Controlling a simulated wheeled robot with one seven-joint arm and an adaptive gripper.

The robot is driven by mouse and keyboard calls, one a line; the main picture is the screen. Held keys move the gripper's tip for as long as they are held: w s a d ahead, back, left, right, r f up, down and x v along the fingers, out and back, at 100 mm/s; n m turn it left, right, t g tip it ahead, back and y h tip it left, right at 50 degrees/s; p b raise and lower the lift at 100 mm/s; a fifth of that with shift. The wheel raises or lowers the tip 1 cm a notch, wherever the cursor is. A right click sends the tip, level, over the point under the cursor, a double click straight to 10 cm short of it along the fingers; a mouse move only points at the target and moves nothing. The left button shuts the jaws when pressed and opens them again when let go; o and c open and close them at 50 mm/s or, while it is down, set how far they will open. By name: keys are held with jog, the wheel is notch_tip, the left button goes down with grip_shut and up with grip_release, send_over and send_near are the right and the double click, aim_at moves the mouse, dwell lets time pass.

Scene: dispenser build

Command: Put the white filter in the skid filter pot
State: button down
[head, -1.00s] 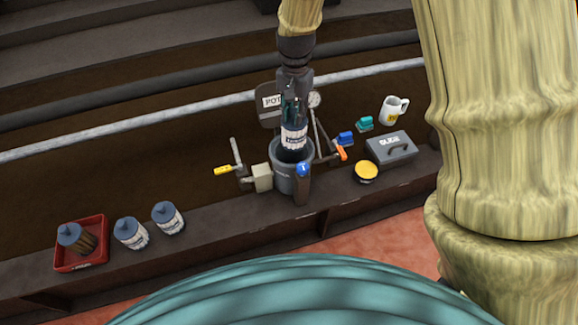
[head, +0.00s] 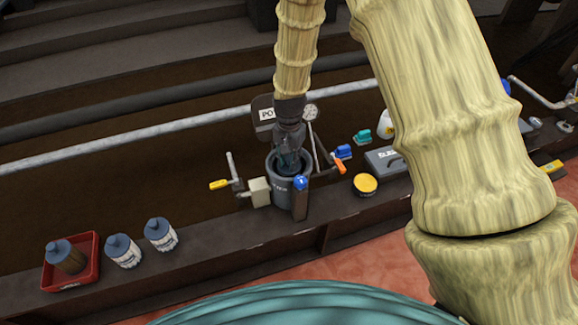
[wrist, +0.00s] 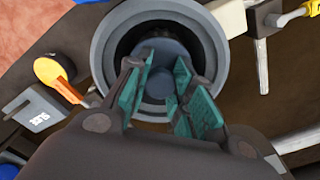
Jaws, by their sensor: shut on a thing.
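The grey filter pot (head: 280,190) stands on the dark skid ledge, open at the top. My gripper (head: 289,160) reaches straight down into its mouth. In the wrist view my teal fingers (wrist: 160,92) are shut on the blue-grey top of the white filter (wrist: 160,55). The filter sits inside the round pot rim (wrist: 104,48), roughly central. Its white body is hidden by the pot and my gripper, so I cannot tell whether it touches the bottom.
Two similar filters (head: 123,250) (head: 160,235) stand at left beside a red tray (head: 85,278) holding a brown filter (head: 67,257). A yellow-lidded tin (head: 365,184), a grey case (head: 383,161) and blue (head: 343,152) and teal (head: 362,137) items lie right of the pot. A yellow-handled valve (head: 219,185) is close left.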

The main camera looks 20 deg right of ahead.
jog(key=shift+f+b, duration=0.3)
jog(key=shift+f, duration=1.5)
jog(key=c, duration=1.2)
grip_release()
jog(key=shift+c, duration=0.2)
notch_tip(320, 180, up, 12)
jog(key=p, duration=0.2)
jog(key=shift+p, duration=0.4)
